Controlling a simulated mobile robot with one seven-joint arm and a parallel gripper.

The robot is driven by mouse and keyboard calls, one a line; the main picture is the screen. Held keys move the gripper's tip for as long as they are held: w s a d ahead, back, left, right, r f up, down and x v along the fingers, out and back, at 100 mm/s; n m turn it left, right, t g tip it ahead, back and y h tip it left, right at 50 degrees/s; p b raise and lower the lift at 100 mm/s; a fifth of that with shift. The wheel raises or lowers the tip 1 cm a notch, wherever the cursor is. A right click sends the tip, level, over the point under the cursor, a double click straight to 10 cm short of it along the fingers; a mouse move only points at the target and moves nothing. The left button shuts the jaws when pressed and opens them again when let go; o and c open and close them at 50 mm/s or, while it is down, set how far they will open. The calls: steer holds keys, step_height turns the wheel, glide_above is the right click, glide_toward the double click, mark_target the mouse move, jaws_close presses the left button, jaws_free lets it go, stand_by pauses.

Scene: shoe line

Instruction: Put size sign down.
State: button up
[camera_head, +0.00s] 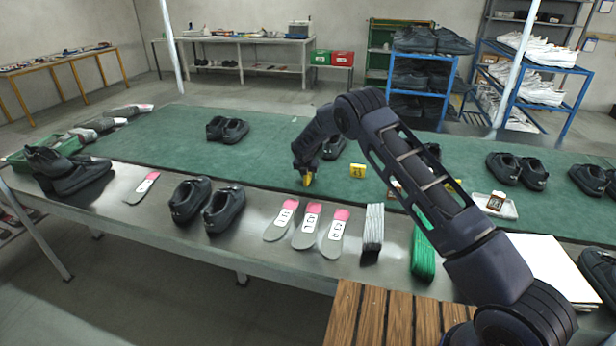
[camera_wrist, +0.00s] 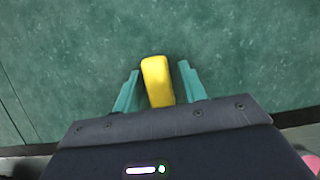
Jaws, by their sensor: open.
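A yellow size sign (camera_head: 308,180) is at my gripper's tip over the green mat, partly hidden by the gripper in the head view. In the wrist view, the yellow sign (camera_wrist: 157,80) lies between the two teal fingers of my gripper (camera_wrist: 158,85), with a gap on each side. My gripper (camera_head: 307,178) is open around the sign, low over the mat. I cannot tell for certain whether the sign touches the mat. A second yellow sign (camera_head: 357,171) with dark marks stands on the mat to the right.
The green mat (camera_head: 270,150) covers the table's rear half. Black shoes (camera_head: 228,130) stand on it, one partly behind my arm. In front are black shoes (camera_head: 224,210), several insoles (camera_head: 307,228), a grey stack (camera_head: 373,228) and a green stack (camera_head: 422,258). A small tray (camera_head: 508,211) is at right.

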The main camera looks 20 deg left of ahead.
steer(key=v, duration=1.2)
steer(key=d+r+m, duration=0.8)
steer(key=d+r, duration=0.9)
steer(key=d, duration=0.2)
steer(key=s+d+r+m, duration=0.45)
steer(key=d+r, duration=0.25)
steer(key=d, duration=0.3)
steer(key=s+d+r+m, duration=0.45)
steer(key=d+r, duration=0.25)
steer(key=d, duration=0.3)
steer(key=s+d+r+m, duration=0.3)
steer(key=s+d+m, duration=0.1)
steer(key=s+d, duration=0.35)
steer(key=s+d+r+m, duration=0.2)
steer(key=s+d+m, duration=0.3)
steer(key=s+d, duration=0.25)
steer(key=s+d+f+m, duration=0.2)
steer(key=s+d+m, duration=0.2)
steer(key=s, duration=0.6)
steer(key=s+d+f+m, duration=0.2)
steer(key=s+d+m, duration=0.2)
steer(key=s, duration=0.6)
steer(key=shift+s+m, duration=0.2)
steer(key=shift+m, duration=0.8)
